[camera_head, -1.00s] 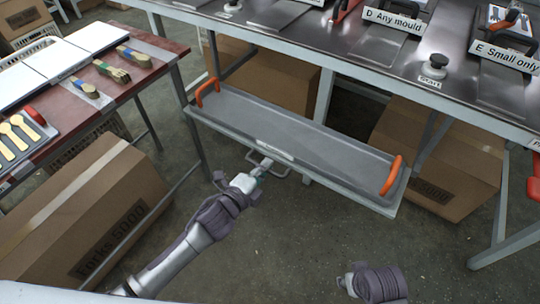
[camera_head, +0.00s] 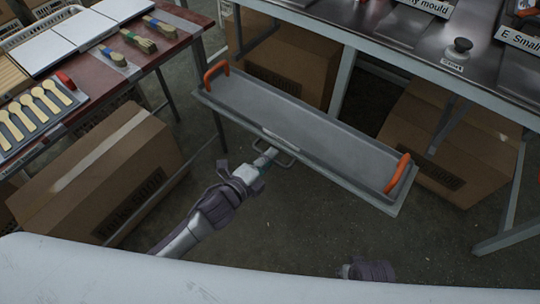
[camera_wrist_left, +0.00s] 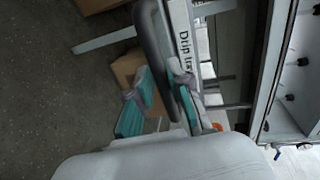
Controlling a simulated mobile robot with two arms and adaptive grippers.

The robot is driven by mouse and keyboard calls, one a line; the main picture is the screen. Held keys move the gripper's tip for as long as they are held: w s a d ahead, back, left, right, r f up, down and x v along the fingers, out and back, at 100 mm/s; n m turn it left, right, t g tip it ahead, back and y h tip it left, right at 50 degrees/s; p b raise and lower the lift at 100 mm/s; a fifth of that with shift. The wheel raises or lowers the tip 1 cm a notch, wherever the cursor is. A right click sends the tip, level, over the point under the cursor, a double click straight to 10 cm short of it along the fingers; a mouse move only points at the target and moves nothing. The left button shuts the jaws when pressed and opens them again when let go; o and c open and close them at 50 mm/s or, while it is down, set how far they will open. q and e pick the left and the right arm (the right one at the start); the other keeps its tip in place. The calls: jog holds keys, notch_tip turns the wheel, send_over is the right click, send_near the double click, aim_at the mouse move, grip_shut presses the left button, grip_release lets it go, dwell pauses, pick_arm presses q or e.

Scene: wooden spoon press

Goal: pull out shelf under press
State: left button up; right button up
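The shelf (camera_head: 300,123) is a long grey metal tray with orange handles at both ends. It sticks out in front of the press table's frame, low down. A metal loop handle (camera_head: 285,160) is on its front edge. In the left wrist view the handle (camera_wrist_left: 158,40) is a dark bar beside a "Drip tray" label (camera_wrist_left: 184,35). My left gripper (camera_head: 268,158) is at this handle; its teal-padded fingers (camera_wrist_left: 160,80) converge on either side of the bar and look shut on it.
The press table (camera_head: 400,50) stands behind the shelf. Cardboard boxes are below it (camera_head: 455,140) and at left (camera_head: 100,175). A red side table (camera_head: 125,70) holds a tray of wooden spoons and brushes. Bare floor (camera_head: 290,220) lies in front of the shelf.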

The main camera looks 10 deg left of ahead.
pick_arm(q)
jog(key=shift+o, duration=1.4)
jog(key=shift+s+a, duration=0.15)
jog(key=v, duration=1.2)
